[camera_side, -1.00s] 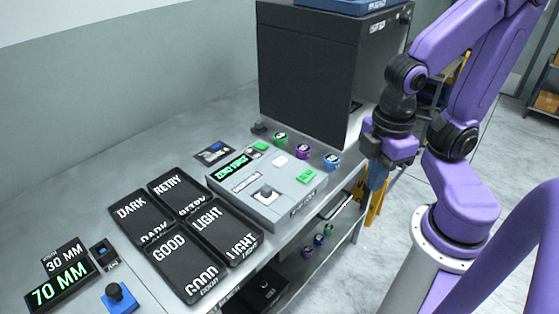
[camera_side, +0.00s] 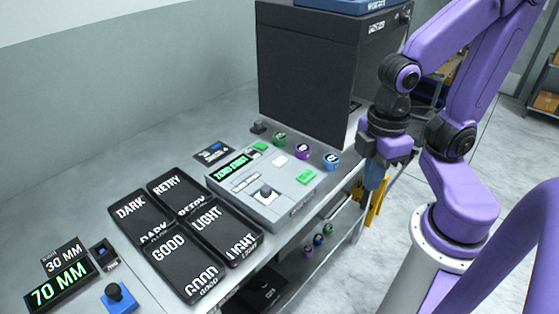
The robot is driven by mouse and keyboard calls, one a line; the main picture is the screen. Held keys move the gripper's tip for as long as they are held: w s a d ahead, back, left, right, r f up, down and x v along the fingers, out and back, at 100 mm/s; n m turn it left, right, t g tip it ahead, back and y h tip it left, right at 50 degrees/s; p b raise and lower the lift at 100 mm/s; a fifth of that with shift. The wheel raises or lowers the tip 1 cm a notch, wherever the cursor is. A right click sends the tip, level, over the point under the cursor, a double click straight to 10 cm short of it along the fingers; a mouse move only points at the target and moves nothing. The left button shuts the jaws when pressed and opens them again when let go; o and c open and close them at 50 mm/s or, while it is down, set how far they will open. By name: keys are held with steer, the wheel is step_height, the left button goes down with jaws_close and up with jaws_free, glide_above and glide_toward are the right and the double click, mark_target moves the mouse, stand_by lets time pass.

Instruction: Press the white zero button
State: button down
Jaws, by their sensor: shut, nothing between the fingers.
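The white button (camera_side: 280,160) sits on the top face of the grey control box (camera_side: 292,208), near its back edge. It is a small pale square between two green buttons, and I cannot read any mark on it. A green-lit display (camera_side: 231,167) on the box appears to read "ZERO FIRST". My gripper (camera_side: 373,192) points down to the right of the box, beyond the bench edge and apart from the button.
A tall dark cabinet (camera_side: 308,85) stands behind the box. Several coloured round pieces, including a blue one (camera_side: 331,161), stand between box and cabinet. Black labelled trays (camera_side: 168,262) lie left of the box. A blue-based knob (camera_side: 119,298) is at front left.

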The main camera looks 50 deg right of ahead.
steer(key=w+a+f+m+g+y, duration=0.1)
steer(key=w+a+m+g+y, duration=0.2)
steer(key=w+m, duration=0.7)
steer(key=m+t+y, duration=0.3)
steer(key=m+t, duration=0.7)
steer(key=m, duration=1.1)
glide_above(284, 161)
steer(key=shift+f, duration=0.6)
steer(key=shift+f, duration=4.4)
steer(key=shift+f, duration=0.15)
